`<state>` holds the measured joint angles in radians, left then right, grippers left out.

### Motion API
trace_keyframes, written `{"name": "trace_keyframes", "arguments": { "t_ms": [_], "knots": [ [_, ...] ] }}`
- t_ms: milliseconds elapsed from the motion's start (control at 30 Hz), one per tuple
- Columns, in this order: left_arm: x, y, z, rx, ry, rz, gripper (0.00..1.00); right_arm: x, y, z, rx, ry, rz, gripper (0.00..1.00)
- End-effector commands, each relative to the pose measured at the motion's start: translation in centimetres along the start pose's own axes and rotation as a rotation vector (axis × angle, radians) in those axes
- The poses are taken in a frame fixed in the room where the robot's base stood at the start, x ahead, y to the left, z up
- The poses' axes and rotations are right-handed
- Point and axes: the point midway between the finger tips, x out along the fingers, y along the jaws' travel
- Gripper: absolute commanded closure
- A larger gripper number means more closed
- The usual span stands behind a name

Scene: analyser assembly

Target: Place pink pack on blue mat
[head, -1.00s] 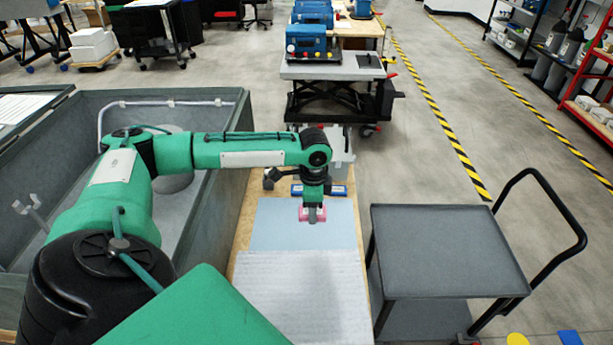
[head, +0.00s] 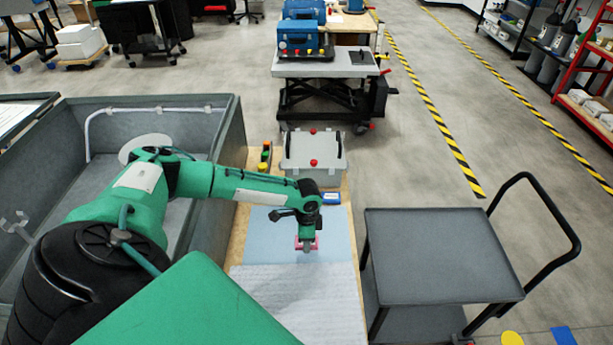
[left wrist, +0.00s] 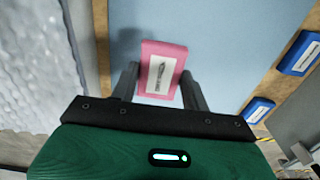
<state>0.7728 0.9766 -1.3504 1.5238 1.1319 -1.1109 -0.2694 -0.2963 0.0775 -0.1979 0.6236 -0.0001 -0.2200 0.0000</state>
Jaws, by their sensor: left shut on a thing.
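The pink pack (head: 316,243) is between the fingers of my left gripper (head: 307,246), which is shut on it, over the blue mat (head: 266,238). In the left wrist view the pink pack (left wrist: 163,49) has a white label with a dark drawing and sits between the two dark fingers of the gripper (left wrist: 160,80). The blue mat (left wrist: 225,35) spreads behind it. Whether the pack touches the mat or hangs just above it I cannot tell. My right gripper is not in view.
A white textured sheet (head: 295,300) borders the mat's near side. Blue packs (left wrist: 298,53) lie past the mat's edge, by a grey case with red knobs (head: 313,152). A grey cart (head: 440,255) stands right, a large grey bin (head: 225,125) left. The mat's left part is clear.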

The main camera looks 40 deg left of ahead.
Motion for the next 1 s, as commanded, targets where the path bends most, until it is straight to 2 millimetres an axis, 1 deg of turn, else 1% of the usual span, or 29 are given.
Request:
{"name": "trace_keyframes", "arguments": {
  "t_ms": [33, 133, 400, 800, 833, 900, 933, 1000],
  "knots": [
    [0.4, -0.1, 0.0, -0.001, -0.001, 0.000, 0.76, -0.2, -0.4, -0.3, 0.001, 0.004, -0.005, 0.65],
    [1.1, 0.0, -0.1, 0.000, 0.000, 0.000, 0.76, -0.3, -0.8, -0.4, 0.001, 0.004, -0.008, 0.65],
    [4.4, 0.0, 0.0, -0.001, -0.001, 0.000, 0.76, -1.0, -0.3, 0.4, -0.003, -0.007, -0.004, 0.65],
    [5.1, 0.0, 0.0, 0.000, 0.000, 0.000, 0.76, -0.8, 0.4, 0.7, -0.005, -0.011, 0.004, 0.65],
    [5.1, 0.0, 0.0, 0.000, 0.000, 0.000, 0.50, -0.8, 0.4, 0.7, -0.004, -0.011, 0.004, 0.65],
    [5.0, 0.0, 0.0, 0.000, 0.000, 0.000, 0.36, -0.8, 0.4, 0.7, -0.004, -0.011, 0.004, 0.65],
    [5.0, 0.0, 0.0, 0.000, 0.000, 0.000, 0.32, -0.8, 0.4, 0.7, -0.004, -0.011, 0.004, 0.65],
    [5.0, 0.0, 0.0, 0.000, 0.000, 0.000, 0.32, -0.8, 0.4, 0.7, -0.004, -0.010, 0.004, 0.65]
  ]
}}
